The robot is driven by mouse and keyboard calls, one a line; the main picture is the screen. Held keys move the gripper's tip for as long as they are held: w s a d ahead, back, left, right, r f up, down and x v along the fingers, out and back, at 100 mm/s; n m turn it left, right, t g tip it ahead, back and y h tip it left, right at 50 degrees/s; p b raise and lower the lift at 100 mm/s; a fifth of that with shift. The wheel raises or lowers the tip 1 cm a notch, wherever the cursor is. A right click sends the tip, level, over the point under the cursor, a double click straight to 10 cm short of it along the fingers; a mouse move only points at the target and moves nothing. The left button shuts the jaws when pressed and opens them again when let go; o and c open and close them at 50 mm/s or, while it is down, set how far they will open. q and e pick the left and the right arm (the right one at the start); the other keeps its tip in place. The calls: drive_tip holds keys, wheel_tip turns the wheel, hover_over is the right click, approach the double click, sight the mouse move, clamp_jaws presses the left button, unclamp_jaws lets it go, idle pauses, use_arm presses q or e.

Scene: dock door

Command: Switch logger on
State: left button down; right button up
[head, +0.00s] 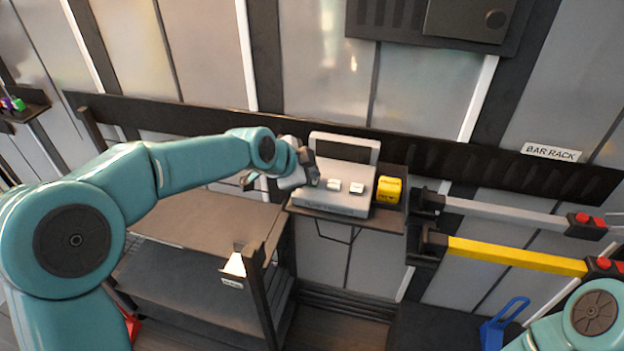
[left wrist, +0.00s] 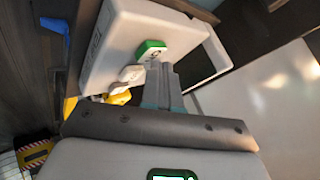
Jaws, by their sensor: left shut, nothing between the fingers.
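The logger appears to be the light grey box (head: 335,203) with a raised frame at its back, on a small wall shelf. Two white buttons or switches (head: 345,186) show on its top. My left gripper (head: 314,181) is shut and empty at the left part of its top. In the left wrist view the box (left wrist: 115,40) carries a green button (left wrist: 150,49) and white ones (left wrist: 131,75). The shut fingertips (left wrist: 160,68) are at the green button; I cannot tell whether they touch it. My right gripper is out of view.
Grey (head: 500,211) and yellow (head: 510,255) bars stick out on the right under a "BAR RACK" sign (head: 550,152). A dark cart (head: 205,222) stands below my left arm.

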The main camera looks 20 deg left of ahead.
use_arm(q)
drive_tip(key=shift+f+b, duration=0.4)
drive_tip(key=shift+r, duration=0.15)
idle(0.4)
drive_tip(key=shift+r+p, duration=0.5)
drive_tip(key=shift+r, duration=0.35)
drive_tip(key=shift+r+p, duration=1.65)
drive_tip(key=shift+r, duration=0.9)
drive_tip(key=shift+f, duration=0.1)
